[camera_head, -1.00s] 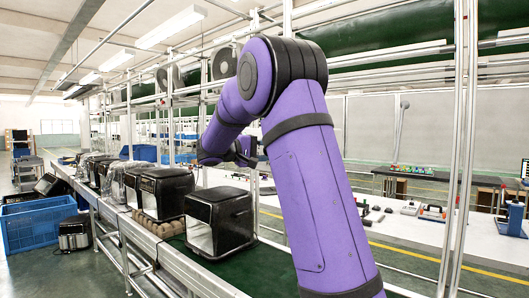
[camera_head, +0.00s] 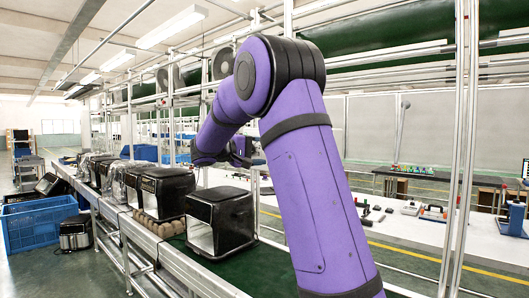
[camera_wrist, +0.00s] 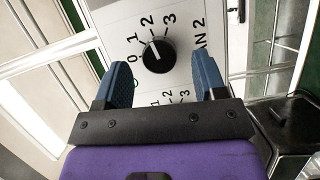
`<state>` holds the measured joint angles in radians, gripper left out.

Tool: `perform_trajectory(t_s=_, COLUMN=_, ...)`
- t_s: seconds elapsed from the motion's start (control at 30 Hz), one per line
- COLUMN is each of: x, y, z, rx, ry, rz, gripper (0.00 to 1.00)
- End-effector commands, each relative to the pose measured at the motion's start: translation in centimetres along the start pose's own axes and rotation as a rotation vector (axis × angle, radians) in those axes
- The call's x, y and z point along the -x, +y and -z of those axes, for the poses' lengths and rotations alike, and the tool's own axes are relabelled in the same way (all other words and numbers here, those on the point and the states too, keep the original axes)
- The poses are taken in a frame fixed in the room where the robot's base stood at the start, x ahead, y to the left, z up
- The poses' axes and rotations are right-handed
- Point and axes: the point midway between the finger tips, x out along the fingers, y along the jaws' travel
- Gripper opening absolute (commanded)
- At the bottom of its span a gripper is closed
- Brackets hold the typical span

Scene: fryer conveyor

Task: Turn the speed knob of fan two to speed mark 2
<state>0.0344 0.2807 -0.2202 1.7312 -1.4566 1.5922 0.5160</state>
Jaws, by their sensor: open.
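In the wrist view, the black round knob (camera_wrist: 158,55) of fan two sits on a light panel (camera_wrist: 187,78) with marks 0, 1, 2, 3 and a partly cut-off "AN 2" label. Its white line points up and slightly left, roughly toward mark 2. My gripper (camera_wrist: 162,75) is open, its two blue fingers apart, one to each side of the knob's lower part. No contact with the knob shows. Part of another 1-2-3 scale shows below, mostly hidden by the gripper. In the head view my arm hides the knob.
Two fans (camera_head: 224,63) (camera_head: 172,77) hang on the metal frame. Black-topped fryers (camera_head: 220,220) stand on the green conveyor (camera_head: 262,268) below my arm. A white table (camera_head: 400,228) with small items is at the right. A metal post (camera_head: 460,150) stands close to my arm.

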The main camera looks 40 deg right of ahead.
Motion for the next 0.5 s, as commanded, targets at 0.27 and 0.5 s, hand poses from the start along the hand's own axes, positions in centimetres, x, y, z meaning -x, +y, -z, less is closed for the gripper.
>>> perform_trajectory(t_s=0.27, x=5.4, y=0.0, z=0.1, rx=0.000, ry=0.004, rz=0.000, gripper=0.65)
perform_trajectory(t_s=0.5, x=8.3, y=-0.1, z=0.0, rx=0.001, ry=0.003, rz=0.001, gripper=0.65)
